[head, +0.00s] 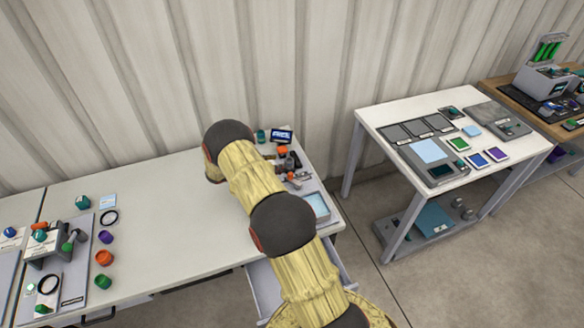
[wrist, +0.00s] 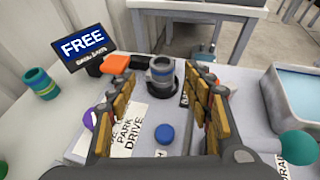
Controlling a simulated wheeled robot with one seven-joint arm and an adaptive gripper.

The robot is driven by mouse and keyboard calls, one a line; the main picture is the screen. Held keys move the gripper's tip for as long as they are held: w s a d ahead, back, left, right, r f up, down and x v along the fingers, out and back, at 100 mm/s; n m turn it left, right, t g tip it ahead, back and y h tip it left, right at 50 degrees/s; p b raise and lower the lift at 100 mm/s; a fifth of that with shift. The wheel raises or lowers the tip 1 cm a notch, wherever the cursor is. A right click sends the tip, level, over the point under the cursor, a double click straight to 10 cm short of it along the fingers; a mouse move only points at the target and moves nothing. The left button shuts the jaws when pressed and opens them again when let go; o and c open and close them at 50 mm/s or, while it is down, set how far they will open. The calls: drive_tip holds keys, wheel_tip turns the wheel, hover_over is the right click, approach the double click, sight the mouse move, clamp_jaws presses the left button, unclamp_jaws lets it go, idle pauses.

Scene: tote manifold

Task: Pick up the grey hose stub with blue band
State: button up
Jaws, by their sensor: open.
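The grey hose stub with a blue band (wrist: 162,70) stands upright in a dark round holder in the wrist view. It shows between and beyond my fingers. My gripper (wrist: 160,88) is open, its two padded fingers on either side of the line to the stub, with nothing held between them. I cannot tell how far the fingertips are from the stub. In the head view my own arm covers much of this area, and I cannot make out the stub clearly.
A teal stub with a blue band (wrist: 41,84) stands at the left, by a "FREE" display (wrist: 84,45). An orange part (wrist: 116,63) sits close left of the grey stub. A blue knob (wrist: 165,133) lies nearer. A pale blue tray (wrist: 300,94) is at the right.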

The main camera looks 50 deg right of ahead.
sight(289, 160)
drive_tip(key=shift+x, duration=3.6)
drive_tip(key=shift+s, duration=0.15)
drive_tip(key=c, duration=1.2)
drive_tip(key=shift+r, duration=0.1)
drive_tip(key=shift+c, duration=0.2)
